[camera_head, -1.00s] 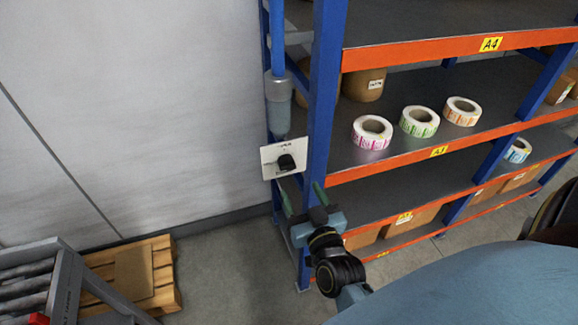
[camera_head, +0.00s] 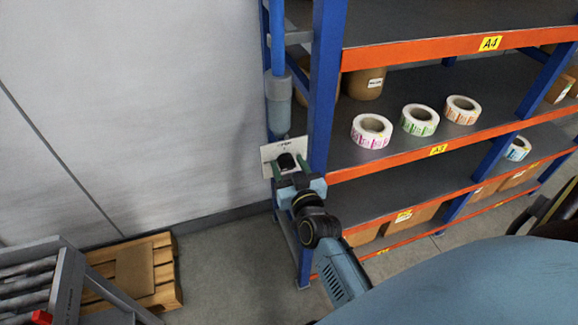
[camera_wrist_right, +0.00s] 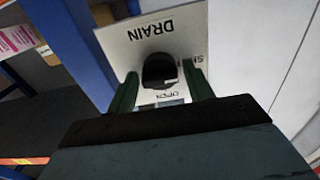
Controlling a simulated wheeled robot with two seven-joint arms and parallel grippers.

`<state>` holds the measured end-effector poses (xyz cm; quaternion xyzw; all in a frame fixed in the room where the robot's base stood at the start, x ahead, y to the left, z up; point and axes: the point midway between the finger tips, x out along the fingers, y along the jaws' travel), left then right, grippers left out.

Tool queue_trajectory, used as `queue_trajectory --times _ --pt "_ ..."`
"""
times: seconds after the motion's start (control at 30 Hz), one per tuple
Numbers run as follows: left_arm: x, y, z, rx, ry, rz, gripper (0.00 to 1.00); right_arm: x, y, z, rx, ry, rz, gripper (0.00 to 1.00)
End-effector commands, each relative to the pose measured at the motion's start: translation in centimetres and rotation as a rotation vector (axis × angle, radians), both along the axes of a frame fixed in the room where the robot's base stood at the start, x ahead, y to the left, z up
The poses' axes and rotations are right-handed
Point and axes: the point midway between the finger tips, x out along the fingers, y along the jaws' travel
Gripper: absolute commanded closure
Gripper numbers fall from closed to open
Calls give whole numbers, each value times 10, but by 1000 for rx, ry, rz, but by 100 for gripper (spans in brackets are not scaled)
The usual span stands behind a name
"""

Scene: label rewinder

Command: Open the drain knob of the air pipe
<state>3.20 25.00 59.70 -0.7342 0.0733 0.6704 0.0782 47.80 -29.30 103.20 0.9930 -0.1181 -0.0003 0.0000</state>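The black drain knob (camera_head: 286,160) sits on a white plate (camera_head: 268,153) below the blue air pipe (camera_head: 277,40) and its grey-blue cylinder (camera_head: 278,105), beside the blue shelf post. My right gripper (camera_head: 290,168) is at the plate with its two green fingers apart, one on each side of the knob. In the right wrist view the knob (camera_wrist_right: 159,70) lies between the open fingertips (camera_wrist_right: 160,88), with gaps visible beside it. The plate reads DRAIN and OPEN upside down there; another word is partly hidden by a finger. My left gripper is not in view.
The shelf rack with orange beams (camera_head: 420,152) stands directly right of the plate, holding label rolls (camera_head: 371,131) and boxes. A wooden pallet (camera_head: 160,270) and a grey roller frame (camera_head: 65,275) are at lower left. Floor between is clear.

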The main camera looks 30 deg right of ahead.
Motion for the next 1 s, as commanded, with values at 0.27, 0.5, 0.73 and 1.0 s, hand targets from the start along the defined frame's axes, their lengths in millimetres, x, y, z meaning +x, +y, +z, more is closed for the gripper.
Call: queue_trajectory --times 0.27,0.5,0.73,1.0 --pt "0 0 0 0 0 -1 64 0 0 0 0 0 0 85" --pt "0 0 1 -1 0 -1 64 0 0 0 17 -4 0 86" --pt "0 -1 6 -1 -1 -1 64 0 -1 1 114 -29 1 86" --pt "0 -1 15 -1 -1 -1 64 0 -1 2 335 -82 1 86"
